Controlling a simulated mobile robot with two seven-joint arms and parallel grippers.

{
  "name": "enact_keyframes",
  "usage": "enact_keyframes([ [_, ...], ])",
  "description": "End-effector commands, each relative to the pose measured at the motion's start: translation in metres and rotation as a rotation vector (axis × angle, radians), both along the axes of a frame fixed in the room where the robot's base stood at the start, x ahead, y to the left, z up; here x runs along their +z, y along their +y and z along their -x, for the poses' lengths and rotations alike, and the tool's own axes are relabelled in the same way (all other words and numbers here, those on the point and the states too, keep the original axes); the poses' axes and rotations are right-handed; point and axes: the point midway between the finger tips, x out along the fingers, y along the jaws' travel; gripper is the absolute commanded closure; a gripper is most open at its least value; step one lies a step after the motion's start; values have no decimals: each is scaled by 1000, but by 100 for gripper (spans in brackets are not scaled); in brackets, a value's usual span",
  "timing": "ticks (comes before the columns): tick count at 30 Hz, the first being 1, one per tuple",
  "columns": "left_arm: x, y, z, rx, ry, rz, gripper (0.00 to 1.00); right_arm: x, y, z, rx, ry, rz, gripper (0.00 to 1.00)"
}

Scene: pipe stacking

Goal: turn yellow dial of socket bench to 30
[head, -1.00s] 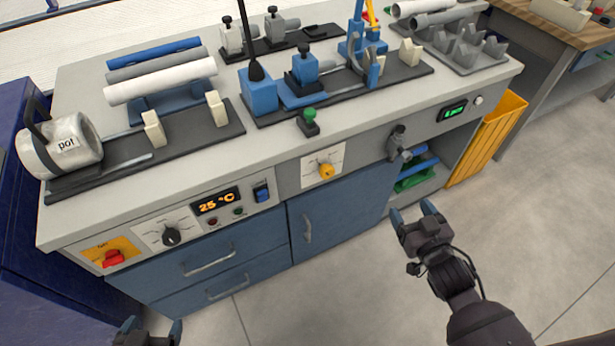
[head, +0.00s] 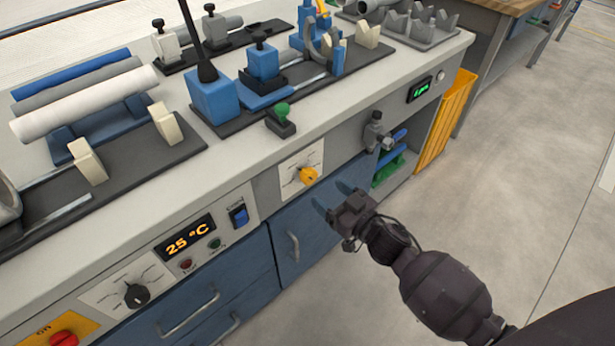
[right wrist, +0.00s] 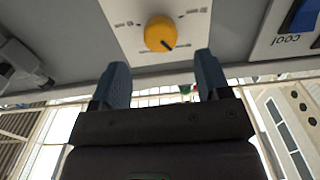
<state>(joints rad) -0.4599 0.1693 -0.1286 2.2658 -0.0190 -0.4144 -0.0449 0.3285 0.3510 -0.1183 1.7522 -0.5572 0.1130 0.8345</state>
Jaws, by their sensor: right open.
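The yellow dial (head: 308,176) sits on a white scale plate (head: 301,160) on the front panel of the bench (head: 262,190). In the right wrist view the dial (right wrist: 160,34) is a round knob with a dark pointer line toward the lower right of the picture; the scale numbers are too small to read. My right gripper (head: 331,200) is open and empty, just below and to the right of the dial in the head view. In the right wrist view its two blue-grey fingertips (right wrist: 160,82) are spread apart, with the dial beyond the gap between them, not touched. My left gripper is out of view.
A black knob (head: 137,295), a 25 °C display (head: 186,237), a blue switch (head: 239,216) and a red knob (head: 64,339) share the panel. A grey clamp-like fitting (head: 377,130) sticks out right of the dial. Open floor lies to the right.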

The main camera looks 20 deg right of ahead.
Motion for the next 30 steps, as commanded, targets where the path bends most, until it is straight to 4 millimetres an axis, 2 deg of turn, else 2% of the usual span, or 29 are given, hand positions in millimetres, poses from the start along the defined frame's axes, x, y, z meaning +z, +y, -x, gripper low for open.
enact_keyframes([
  [4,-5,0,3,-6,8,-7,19,-3,8,-22,0,3,0,31],
  [9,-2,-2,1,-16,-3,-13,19,-4,17,-45,0,4,1,31],
  [15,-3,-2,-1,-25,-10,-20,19,-3,23,-62,1,3,0,31],
  [28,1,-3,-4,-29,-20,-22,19,-1,25,-69,-1,2,1,31],
  [30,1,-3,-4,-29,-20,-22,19,-1,25,-69,-1,2,1,40],
])
